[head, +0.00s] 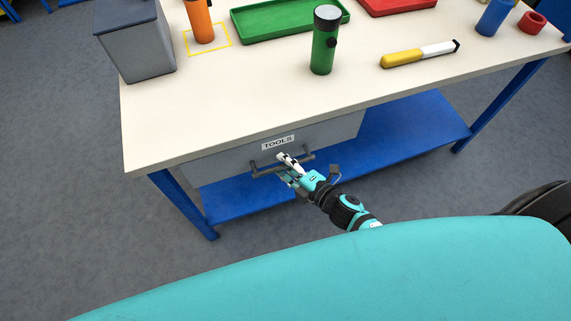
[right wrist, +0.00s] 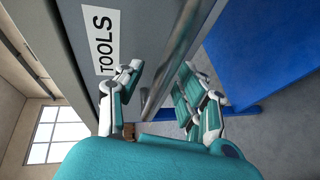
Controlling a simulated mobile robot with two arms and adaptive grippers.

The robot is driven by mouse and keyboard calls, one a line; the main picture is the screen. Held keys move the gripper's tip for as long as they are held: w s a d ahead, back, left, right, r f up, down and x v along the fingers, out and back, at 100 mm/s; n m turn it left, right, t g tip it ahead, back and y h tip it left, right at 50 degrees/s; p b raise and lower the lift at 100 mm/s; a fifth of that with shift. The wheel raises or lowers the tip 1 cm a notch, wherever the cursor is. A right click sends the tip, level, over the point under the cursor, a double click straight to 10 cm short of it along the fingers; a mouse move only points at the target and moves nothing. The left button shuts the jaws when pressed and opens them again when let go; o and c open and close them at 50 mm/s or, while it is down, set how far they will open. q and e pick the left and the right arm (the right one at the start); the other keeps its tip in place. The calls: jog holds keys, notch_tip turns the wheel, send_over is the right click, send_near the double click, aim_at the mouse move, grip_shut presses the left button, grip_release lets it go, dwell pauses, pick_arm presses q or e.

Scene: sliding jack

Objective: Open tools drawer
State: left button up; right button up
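The grey tools drawer (head: 225,158) sits under the white-topped workbench, its front close beneath the bench top's edge. Its TOOLS label (head: 278,143) also shows in the right wrist view (right wrist: 103,40). The grey bar handle (head: 264,171) runs across the drawer front. My right gripper (head: 283,166) is at the middle of the handle. In the right wrist view the handle bar (right wrist: 178,50) passes between the two spread fingers (right wrist: 160,76), with gaps visible on both sides. My left gripper is not in view.
The workbench top (head: 230,105) holds a grey box (head: 138,50), an orange bottle (head: 201,22), a green flashlight (head: 324,42), a green tray (head: 275,22) and a yellow-white marker (head: 415,55). A blue lower shelf (head: 410,130) lies below. Floor in front of the drawer is clear.

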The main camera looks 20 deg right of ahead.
jog(key=shift+c, duration=0.2)
grip_shut()
dwell(0.3)
jog(key=shift+s, duration=0.1)
